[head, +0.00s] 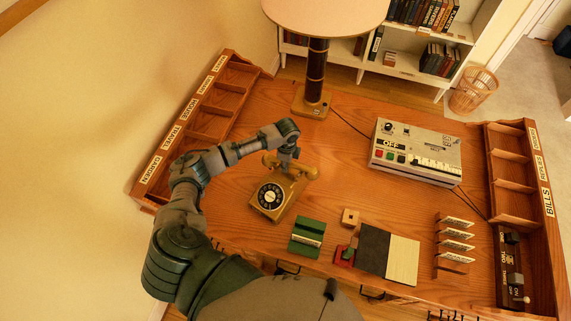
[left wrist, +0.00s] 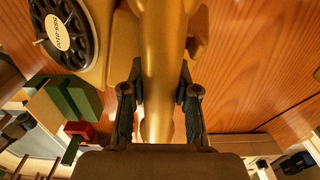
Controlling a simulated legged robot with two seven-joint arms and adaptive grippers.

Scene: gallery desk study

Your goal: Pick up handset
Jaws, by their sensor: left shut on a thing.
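A golden rotary telephone (head: 272,200) with a black dial stands on the wooden desk. Its golden handset (head: 308,171) is at the back of the phone, under my left gripper (head: 288,156). In the left wrist view, the handset (left wrist: 158,70) runs between the two dark fingers of my left gripper (left wrist: 158,105), which are shut on it. The phone's dial (left wrist: 66,30) shows at the upper left there. I cannot tell whether the handset is clear of its cradle. My right gripper is not in view.
A lamp (head: 314,75) stands behind the phone. A grey machine (head: 416,152) sits to the right. A green block (head: 307,238), a red stamp (head: 345,255), a dark pad (head: 373,248) and a card rack (head: 453,262) lie in front. Labelled shelves (head: 190,135) line the left edge.

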